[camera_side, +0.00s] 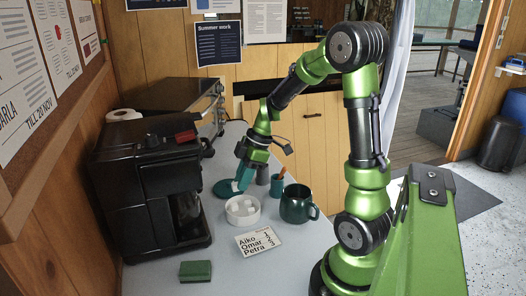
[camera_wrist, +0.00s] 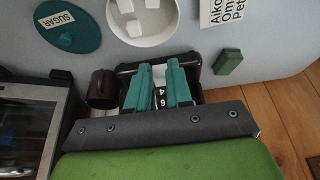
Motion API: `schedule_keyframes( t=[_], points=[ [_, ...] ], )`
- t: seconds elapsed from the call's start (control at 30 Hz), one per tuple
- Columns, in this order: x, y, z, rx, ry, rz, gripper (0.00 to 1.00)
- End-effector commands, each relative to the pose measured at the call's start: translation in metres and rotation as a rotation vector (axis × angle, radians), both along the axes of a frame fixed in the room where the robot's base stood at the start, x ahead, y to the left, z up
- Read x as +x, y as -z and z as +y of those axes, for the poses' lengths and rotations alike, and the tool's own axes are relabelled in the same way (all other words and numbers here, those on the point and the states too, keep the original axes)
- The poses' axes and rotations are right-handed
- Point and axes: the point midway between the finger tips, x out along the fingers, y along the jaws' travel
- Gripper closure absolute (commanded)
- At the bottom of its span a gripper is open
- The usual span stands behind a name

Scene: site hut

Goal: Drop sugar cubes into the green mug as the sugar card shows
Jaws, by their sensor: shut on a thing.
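My gripper (camera_side: 241,178) has its teal fingers pointing down in the side view, beside the teal disc. The white bowl (camera_side: 232,216) holds several sugar cubes and also shows in the wrist view (camera_wrist: 167,32). The dark green mug (camera_side: 297,208) stands right of the bowl, upright, its inside hidden; the wrist view leaves it out. The card (camera_side: 258,242) lies in front of the bowl, reading Aiko, Omar, Petra; its marks are too small to read.
The teal disc (camera_wrist: 50,38) carries a SUGAR label. The black coffee machine (camera_side: 140,190) stands left of the bowl. A teal pot (camera_side: 276,186) stands behind the mug. A green sponge (camera_side: 196,271) lies at the front.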

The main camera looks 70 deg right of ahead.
Motion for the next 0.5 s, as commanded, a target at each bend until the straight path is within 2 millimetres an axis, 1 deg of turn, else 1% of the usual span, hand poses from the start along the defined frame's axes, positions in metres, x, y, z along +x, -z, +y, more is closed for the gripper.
schedule_keyframes(
  t=[0.27,0.37,0.47,0.5],
  points=[
    [0.000,-0.001,-0.002,-0.001,0.006,-0.001,0.90],
    [-0.002,-0.011,-0.010,-0.001,0.030,-0.004,0.90],
    [-0.015,-0.029,-0.024,-0.003,0.068,-0.006,0.90],
    [-0.023,-0.036,-0.031,-0.005,0.115,-0.008,0.90]
  ],
)
